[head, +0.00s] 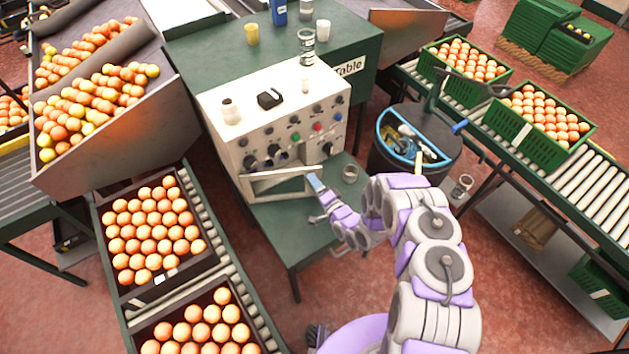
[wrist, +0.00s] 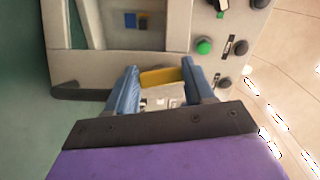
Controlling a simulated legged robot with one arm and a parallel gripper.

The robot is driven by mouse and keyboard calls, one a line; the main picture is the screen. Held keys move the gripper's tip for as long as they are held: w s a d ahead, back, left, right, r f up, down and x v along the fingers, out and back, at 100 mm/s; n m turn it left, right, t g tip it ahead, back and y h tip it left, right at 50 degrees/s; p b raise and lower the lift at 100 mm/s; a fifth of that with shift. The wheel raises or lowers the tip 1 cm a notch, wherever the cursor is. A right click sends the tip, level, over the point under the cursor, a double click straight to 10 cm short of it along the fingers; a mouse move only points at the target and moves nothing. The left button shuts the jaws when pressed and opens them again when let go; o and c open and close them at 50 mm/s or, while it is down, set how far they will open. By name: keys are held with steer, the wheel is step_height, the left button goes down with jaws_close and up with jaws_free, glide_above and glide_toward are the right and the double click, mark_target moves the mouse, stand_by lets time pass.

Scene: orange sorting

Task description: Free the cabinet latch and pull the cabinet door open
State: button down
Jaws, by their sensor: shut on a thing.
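The cabinet (head: 270,117) is a cream box with knobs and buttons on its front, standing on a green table. At its lower front is a pale framed door (head: 282,174); I cannot tell how far it stands open. My gripper (head: 316,181) is at the right end of this door. In the wrist view my gripper (wrist: 163,82) has its two blue fingers either side of a yellow piece (wrist: 162,76), which looks like the latch or handle, and is shut on it. The door's frame (wrist: 120,64) lies just beyond the fingers. Small blue and brown items show inside the frame.
A dark round bin (head: 440,165) with tools stands further right. Crates of oranges (head: 152,232) sit on the left conveyor. A jar and small items rest on the cabinet top.

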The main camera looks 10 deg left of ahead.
steer(key=shift+c, duration=2.3)
jaws_free()
steer(key=shift+a, duration=0.1)
steer(key=shift+s, duration=0.1)
steer(key=shift+s+f, duration=0.1)
steer(key=shift+f, duration=0.05)
